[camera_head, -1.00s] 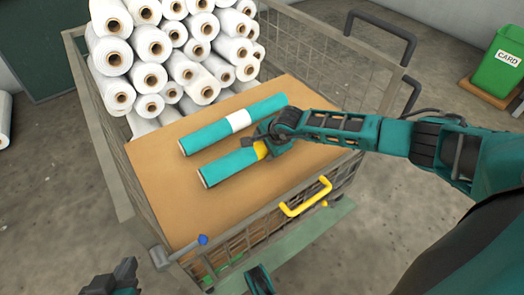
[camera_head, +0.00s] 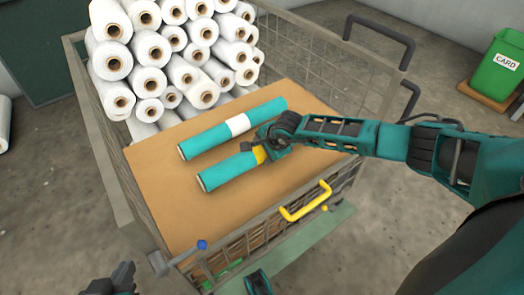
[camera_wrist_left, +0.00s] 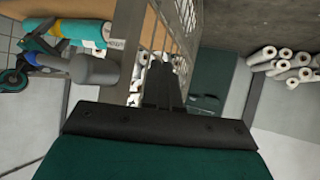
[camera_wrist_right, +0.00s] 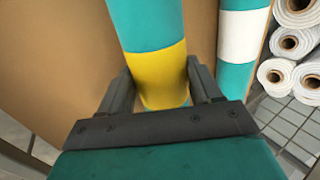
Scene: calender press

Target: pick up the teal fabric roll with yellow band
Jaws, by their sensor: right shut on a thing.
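The teal fabric roll with yellow band (camera_head: 225,170) lies on the brown board, in front of a second teal roll with a white band (camera_head: 212,136). My right gripper (camera_head: 262,146) is at the yellow band. In the right wrist view its fingers stand on either side of the yellow band (camera_wrist_right: 160,72), and the gripper is shut on the roll. The roll looks still on or very close to the board. My left gripper (camera_head: 122,278) is at the bottom left of the head view, away from the rolls. Its fingers look close together in the left wrist view (camera_wrist_left: 160,82).
The board (camera_head: 190,215) lies in a wire cart with a yellow handle (camera_head: 305,203) at its front. White rolls (camera_head: 165,55) are stacked at the cart's back. A green bin (camera_head: 500,62) stands at the far right.

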